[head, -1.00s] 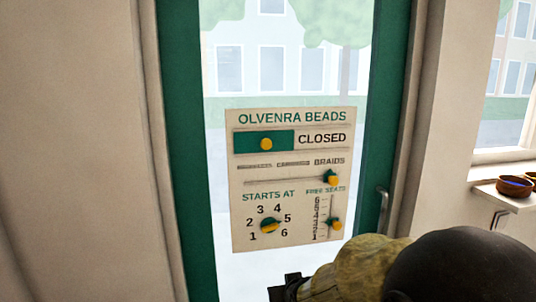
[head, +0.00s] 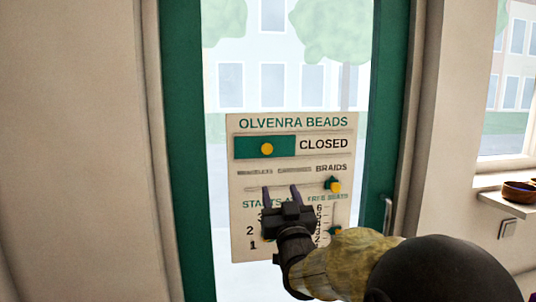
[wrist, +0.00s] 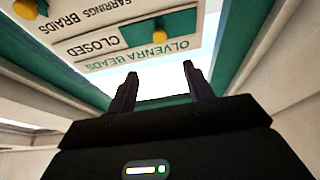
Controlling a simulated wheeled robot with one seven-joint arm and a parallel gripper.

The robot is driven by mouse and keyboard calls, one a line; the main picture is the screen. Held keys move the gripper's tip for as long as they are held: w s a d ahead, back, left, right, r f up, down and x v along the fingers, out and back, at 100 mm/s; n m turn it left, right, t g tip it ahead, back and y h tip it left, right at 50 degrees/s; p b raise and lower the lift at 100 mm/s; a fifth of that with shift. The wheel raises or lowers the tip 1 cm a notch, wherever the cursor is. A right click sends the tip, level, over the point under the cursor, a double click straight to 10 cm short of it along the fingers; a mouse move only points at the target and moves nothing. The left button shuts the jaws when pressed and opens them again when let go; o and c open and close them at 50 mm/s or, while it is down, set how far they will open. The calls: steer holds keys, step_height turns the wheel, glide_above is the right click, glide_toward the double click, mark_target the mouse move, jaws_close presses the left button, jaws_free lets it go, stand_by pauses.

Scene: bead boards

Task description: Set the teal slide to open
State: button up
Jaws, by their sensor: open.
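The teal slide (head: 246,148) is a flat panel with a yellow knob (head: 267,149) on the sign board (head: 240,215). It covers the left part of its slot, and the word CLOSED (head: 323,144) shows to its right. In the wrist view the board is upside down, with the teal slide (wrist: 135,34) and its yellow knob (wrist: 158,32) beyond the fingers. My gripper (head: 281,193) is open and empty. In the head view it is in front of the board's lower half, below the slide, hiding much of the STARTS AT dial.
A BRAIDS slider knob (head: 334,185) is at the right of the board, with a FREE SEATS slider knob (head: 335,231) below it. The board is on a glass door with a green frame (head: 185,150) and a handle (head: 387,215). A bowl (head: 519,189) stands on the right ledge.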

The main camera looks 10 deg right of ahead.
mark_target(267, 150)
steer(key=p+x, duration=0.7)
steer(key=x, duration=1)
steer(key=shift+w, duration=0.25)
steer(key=shift+c, duration=0.4)
jaws_close()
